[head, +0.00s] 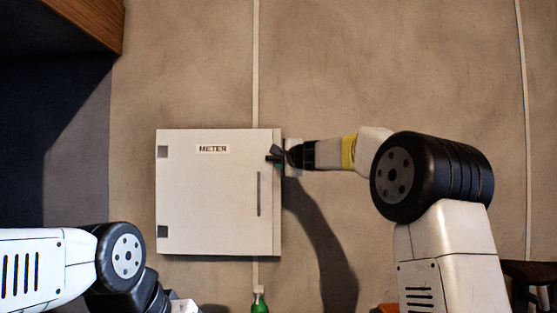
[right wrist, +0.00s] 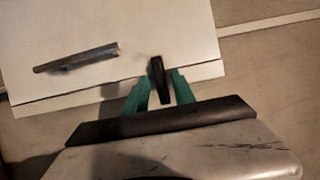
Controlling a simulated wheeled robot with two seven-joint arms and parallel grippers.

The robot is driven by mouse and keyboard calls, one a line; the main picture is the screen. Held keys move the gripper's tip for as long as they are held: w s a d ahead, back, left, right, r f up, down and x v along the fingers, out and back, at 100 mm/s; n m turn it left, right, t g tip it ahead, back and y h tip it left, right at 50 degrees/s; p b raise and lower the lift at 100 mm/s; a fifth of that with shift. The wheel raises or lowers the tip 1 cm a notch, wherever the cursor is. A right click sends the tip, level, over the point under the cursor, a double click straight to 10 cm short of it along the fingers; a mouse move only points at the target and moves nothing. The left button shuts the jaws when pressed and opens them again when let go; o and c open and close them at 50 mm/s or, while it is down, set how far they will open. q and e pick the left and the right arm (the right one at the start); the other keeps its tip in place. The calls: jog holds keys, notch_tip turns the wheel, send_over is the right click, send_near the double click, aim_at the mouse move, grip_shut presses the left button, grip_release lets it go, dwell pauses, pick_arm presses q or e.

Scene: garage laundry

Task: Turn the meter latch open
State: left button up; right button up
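The white meter box (head: 207,200) hangs on the wall, its door shut and marked METER. A small dark latch (right wrist: 157,80) sits near the door's edge in the right wrist view. In the head view it is at the box's right edge, mostly hidden by my right gripper (head: 279,157). In the right wrist view, the green fingers of my right gripper (right wrist: 160,85) stand on either side of the latch, apart, with narrow gaps seeming to show. Contact is hard to tell. My left arm is low at the left; its gripper is out of view.
A grey bar handle (head: 259,194) is on the door, left of and below the latch; it also shows in the right wrist view (right wrist: 76,58). A green bottle (head: 260,301) is at the bottom edge. A wooden cabinet (head: 95,22) is at the upper left. The wall to the right is bare.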

grip_shut()
jog(key=shift+a+n, duration=0.1)
jog(key=shift+n, duration=0.4)
jog(key=n+g+h, duration=0.1)
jog(key=n, duration=0.2)
jog(key=shift+r, duration=0.1)
jog(key=n+h, duration=0.1)
jog(key=n, duration=0.1)
jog(key=n+g+h, duration=0.1)
jog(key=shift+n+g, duration=0.3)
jog(key=shift+n, duration=0.1)
jog(key=shift+a+n+g+h, duration=0.15)
jog(key=shift+n+h, duration=0.85)
jog(key=shift+n, duration=0.4)
jog(key=shift+a+n+g+h, duration=0.1)
jog(key=shift+n+g+h, duration=0.05)
jog(key=shift+n+h, duration=1.05)
jog(key=shift+n, duration=0.4)
